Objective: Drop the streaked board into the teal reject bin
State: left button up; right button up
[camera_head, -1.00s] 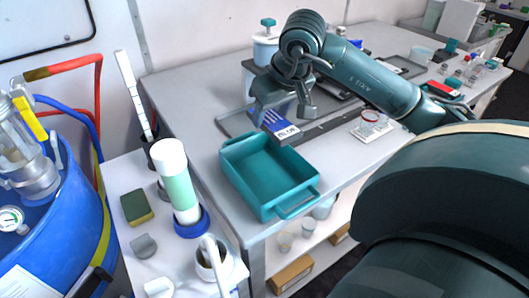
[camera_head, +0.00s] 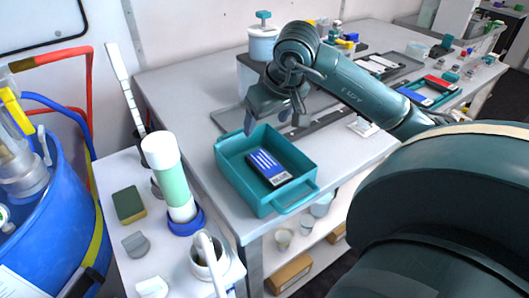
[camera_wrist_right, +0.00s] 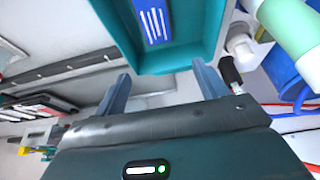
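The streaked board (camera_head: 267,168), blue with white streaks and a dark edge, lies inside the teal reject bin (camera_head: 231,183), which stands on the near left part of the grey bench. The board also shows inside the bin (camera_wrist_right: 207,50) in the right wrist view, as a blue streaked patch (camera_wrist_right: 153,22) cut off by the top edge. My right gripper (camera_head: 272,122) is above the bin's far rim, apart from the board. In the right wrist view its two fingers (camera_wrist_right: 163,88) are spread with nothing between them. My left gripper is not in view.
A white side table holds a green-and-white cylinder (camera_head: 171,180), a sponge (camera_head: 129,204) and a white cup (camera_head: 207,257). A blue drum with hoses (camera_head: 50,215) stands at left. Another teal tray (camera_head: 432,93) with boards sits farther right on the bench.

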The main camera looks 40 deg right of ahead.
jog(key=shift+o, duration=0.3)
jog(key=v, duration=1.3)
jog(key=shift+p, duration=0.35)
jog(key=shift+s+a, duration=0.1)
jog(key=shift+s, duration=0.1)
